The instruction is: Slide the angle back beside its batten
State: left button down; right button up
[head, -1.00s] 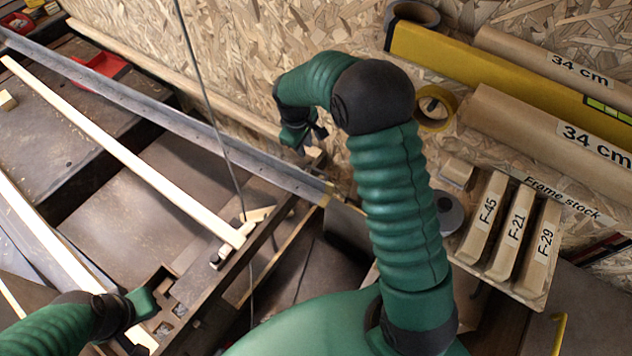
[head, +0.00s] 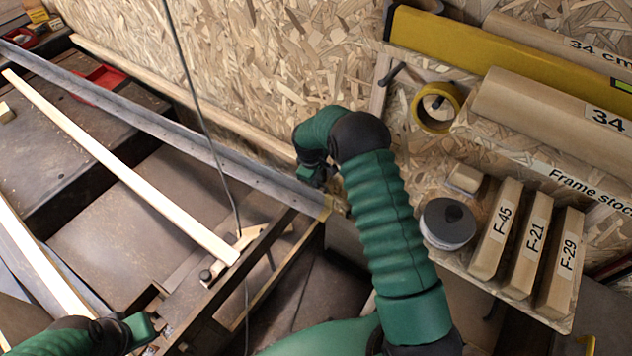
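A long grey metal angle (head: 170,130) with small holes runs from the upper left to the centre, its near end beside my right gripper. A pale wooden batten (head: 125,170) lies in front of it, with a gap between them. Another batten (head: 190,110) runs behind the angle along the board wall. My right gripper (head: 318,176) is at the angle's near end; its fingers are small and dark, and contact is unclear. My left gripper (head: 145,328) is at the lower left, near a front batten (head: 45,260) with a grey strip beside it. Its fingertips do not show clearly.
A thin cable (head: 205,120) hangs across the angle. A red tray (head: 100,82) sits behind it. On the right are a yellow level (head: 500,55), yellow tape (head: 435,108), a grey roll (head: 447,222) and labelled wood blocks (head: 535,245). The board wall stands close behind.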

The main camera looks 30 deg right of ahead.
jog(key=shift+a, duration=0.1)
jog(key=shift+c, duration=0.2)
jog(key=shift+a, duration=0.1)
grip_shut()
jog(key=shift+s, duration=0.1)
dwell(1.0)
